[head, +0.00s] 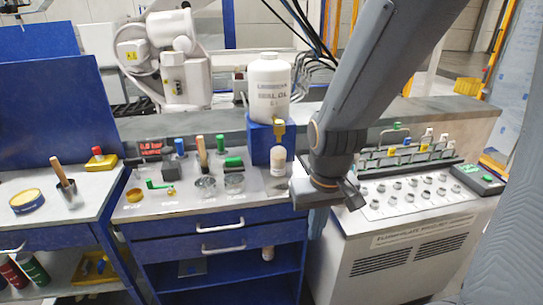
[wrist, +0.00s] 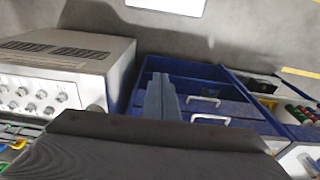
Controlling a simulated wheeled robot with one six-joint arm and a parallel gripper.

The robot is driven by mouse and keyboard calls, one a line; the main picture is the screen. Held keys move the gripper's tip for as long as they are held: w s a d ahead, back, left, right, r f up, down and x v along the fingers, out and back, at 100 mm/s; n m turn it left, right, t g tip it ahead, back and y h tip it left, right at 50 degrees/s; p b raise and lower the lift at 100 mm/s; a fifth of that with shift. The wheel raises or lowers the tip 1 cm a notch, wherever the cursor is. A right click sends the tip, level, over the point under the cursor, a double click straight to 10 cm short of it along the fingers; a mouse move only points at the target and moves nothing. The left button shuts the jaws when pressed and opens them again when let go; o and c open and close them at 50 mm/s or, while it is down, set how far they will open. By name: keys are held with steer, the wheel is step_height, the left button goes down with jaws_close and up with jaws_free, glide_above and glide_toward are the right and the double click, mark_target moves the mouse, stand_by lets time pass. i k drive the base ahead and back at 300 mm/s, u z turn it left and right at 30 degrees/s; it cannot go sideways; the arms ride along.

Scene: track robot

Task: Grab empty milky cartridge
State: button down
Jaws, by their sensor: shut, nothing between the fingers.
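My gripper hangs from my grey arm in front of the gap between the blue cabinet and the white machine in the head view. In the wrist view its grey fingers (wrist: 162,90) are together with nothing between them. A small milky cartridge (head: 278,160) stands upright below the spout of the large white oil bottle (head: 268,88), left of my gripper and apart from it. Another small pale cartridge (head: 267,253) stands on the cabinet's lower shelf. I cannot tell whether either is empty. A rack (head: 408,157) on the white machine holds several vials or cartridges, partly behind my arm.
The blue cabinet (head: 222,263) carries cups, tools and colored items on its grey top. The white machine (head: 385,262) has several round sockets on top and a green-screened box (head: 476,178) at right. A blue bench with cans is at left. Floor is open before the cabinet (wrist: 205,88).

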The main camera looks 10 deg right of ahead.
mark_target(278, 154)
steer(key=u, duration=2.4)
steer(key=i, duration=0.8)
steer(key=z, duration=2.7)
steer(key=i, duration=0.5)
steer(key=z, duration=0.05)
